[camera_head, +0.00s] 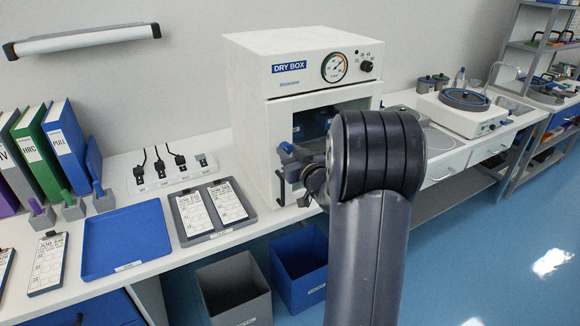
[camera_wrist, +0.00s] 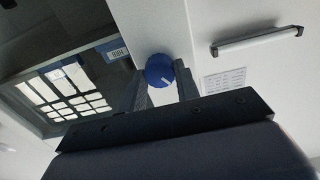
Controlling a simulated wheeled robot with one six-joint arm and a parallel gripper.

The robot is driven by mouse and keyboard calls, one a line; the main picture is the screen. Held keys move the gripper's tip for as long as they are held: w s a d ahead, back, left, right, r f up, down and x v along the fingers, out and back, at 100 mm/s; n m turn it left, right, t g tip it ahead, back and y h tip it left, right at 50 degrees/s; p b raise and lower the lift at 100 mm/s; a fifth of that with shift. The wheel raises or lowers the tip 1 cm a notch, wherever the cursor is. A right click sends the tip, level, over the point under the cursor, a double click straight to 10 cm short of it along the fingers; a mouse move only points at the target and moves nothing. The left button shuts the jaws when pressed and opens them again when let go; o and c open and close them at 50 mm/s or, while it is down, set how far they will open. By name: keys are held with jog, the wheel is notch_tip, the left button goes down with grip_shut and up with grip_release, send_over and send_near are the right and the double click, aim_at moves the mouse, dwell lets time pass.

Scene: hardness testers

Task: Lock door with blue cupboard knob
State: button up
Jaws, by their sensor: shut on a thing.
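The blue knob (camera_wrist: 160,70) is round with a white pointer line. In the wrist view it sits between the two fingertips of my gripper (camera_wrist: 160,77), which is shut on it. A pale panel lies behind the knob. In the head view my gripper (camera_head: 288,160) is at the left front edge of the white dry box (camera_head: 252,130), partly hidden by my own arm. The dry box has a gauge, a black dial and a dark front opening or window. A black handle (camera_head: 280,188) is just below my gripper. Whether the door latch is turned cannot be told.
A blue tray (camera_head: 125,240), a grey tray with cards (camera_head: 240,232) and a white power strip (camera_head: 172,175) lie on the bench at left. Grey (camera_head: 235,290) and blue (camera_head: 300,268) bins stand below. A polishing machine (camera_head: 465,108) stands at right. The blue floor at right is clear.

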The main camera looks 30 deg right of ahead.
jog(key=n+b, duration=0.3)
jog(key=b, duration=0.1)
jog(key=n+b, duration=0.2)
jog(key=shift+f+n, duration=0.25)
jog(key=shift+n, duration=0.05)
jog(key=n+b, duration=0.4)
jog(key=n, duration=0.1)
jog(key=shift+r, duration=0.2)
jog(key=shift+n, duration=0.3)
jog(key=o, duration=1)
jog(key=shift+c, duration=0.2)
jog(key=s, duration=1)
jog(key=shift+s, duration=0.4)
jog(key=shift+w+d, duration=0.1)
